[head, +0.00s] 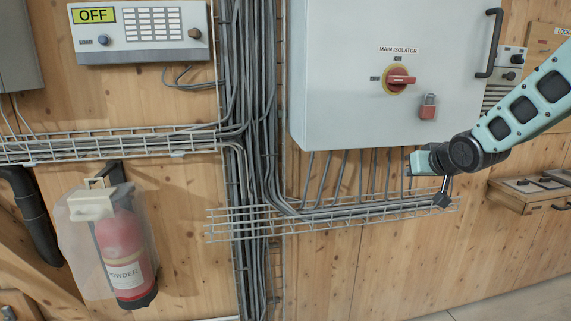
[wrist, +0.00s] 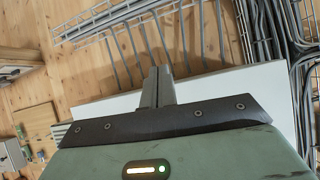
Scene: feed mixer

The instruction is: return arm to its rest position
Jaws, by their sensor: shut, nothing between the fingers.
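My arm (head: 525,105) reaches in from the right edge in the head view, in front of the wall below the right part of the grey cabinet. My gripper (head: 410,162) is at its end, small and partly hard to make out, just under the cabinet's lower edge. In the wrist view my gripper (wrist: 158,86) shows its two fingers together with nothing between them. The pale cabinet (wrist: 90,110) lies behind the fingers there.
The grey cabinet (head: 345,90) carries a red isolator handle (head: 401,79) and a red padlock (head: 428,107). A wire cable tray (head: 330,218) runs below my gripper. A wooden shelf (head: 525,200) stands out at right. A covered fire extinguisher (head: 122,245) hangs at left.

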